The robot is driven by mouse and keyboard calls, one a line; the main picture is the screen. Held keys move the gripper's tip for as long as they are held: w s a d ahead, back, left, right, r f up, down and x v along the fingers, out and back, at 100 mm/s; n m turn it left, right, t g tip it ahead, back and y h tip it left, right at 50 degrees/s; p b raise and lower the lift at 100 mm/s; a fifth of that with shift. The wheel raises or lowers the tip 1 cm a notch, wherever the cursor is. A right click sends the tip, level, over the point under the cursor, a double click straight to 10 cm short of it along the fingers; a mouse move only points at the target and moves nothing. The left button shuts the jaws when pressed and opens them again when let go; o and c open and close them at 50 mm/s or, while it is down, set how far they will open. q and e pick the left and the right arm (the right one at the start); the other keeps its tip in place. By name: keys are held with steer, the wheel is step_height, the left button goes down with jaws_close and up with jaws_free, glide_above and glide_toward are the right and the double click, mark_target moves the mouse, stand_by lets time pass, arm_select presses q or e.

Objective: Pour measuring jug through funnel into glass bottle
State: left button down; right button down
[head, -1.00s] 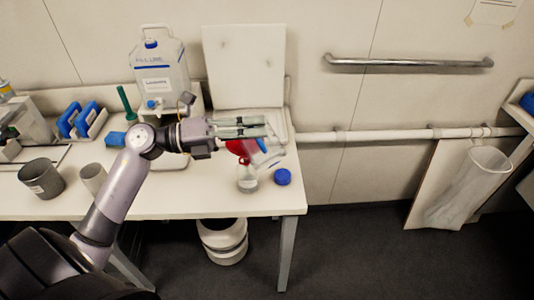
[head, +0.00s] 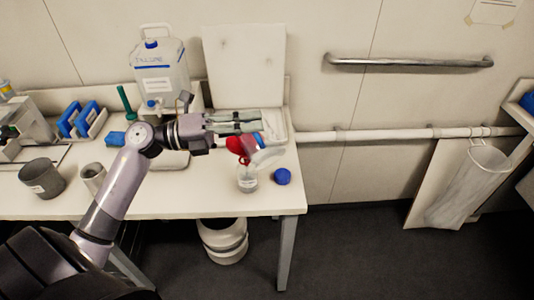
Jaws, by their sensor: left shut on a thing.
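My left gripper (head: 258,122) reaches in from the left over the table and is shut on the measuring jug (head: 268,157), a clear vessel hanging tilted just below the fingers. The red funnel (head: 236,144) is below the fingers, left of the jug and partly hidden by the gripper. The glass bottle (head: 247,181) stands upright under the funnel near the table's right end. The jug's lower end is close to the funnel and bottle neck; I cannot tell whether they touch or whether liquid is flowing. My right gripper is out of view.
A blue cap (head: 282,177) lies right of the bottle. A grey beaker (head: 41,180) and a smaller pale cup (head: 93,178) stand at left. A large white jerrycan (head: 161,72) and blue racks (head: 82,120) stand behind. The table's right edge is close to the bottle.

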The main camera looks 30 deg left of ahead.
arm_select(q)
steer(key=shift+a+r, duration=0.1)
steer(key=shift+a, duration=0.05)
stand_by(0.4)
steer(key=shift+w+a+r+n, duration=0.1)
steer(key=shift+w+a+n, duration=0.25)
steer(key=shift+n, duration=0.25)
steer(key=shift+a+t, duration=0.1)
steer(key=shift+t, duration=0.2)
steer(key=shift+w+a+r+n+h+p, duration=0.2)
steer(key=shift+a+n+h+p, duration=0.15)
steer(key=shift+n, duration=0.15)
stand_by(0.5)
steer(key=shift+w+a+r+n+t, duration=0.25)
steer(key=shift+a+n+t, duration=0.15)
steer(key=shift+n, duration=0.2)
steer(key=shift+w+a+r+n+t+p, duration=0.2)
steer(key=shift+a+n+t+p, duration=0.1)
steer(key=shift+a+n+p, duration=0.2)
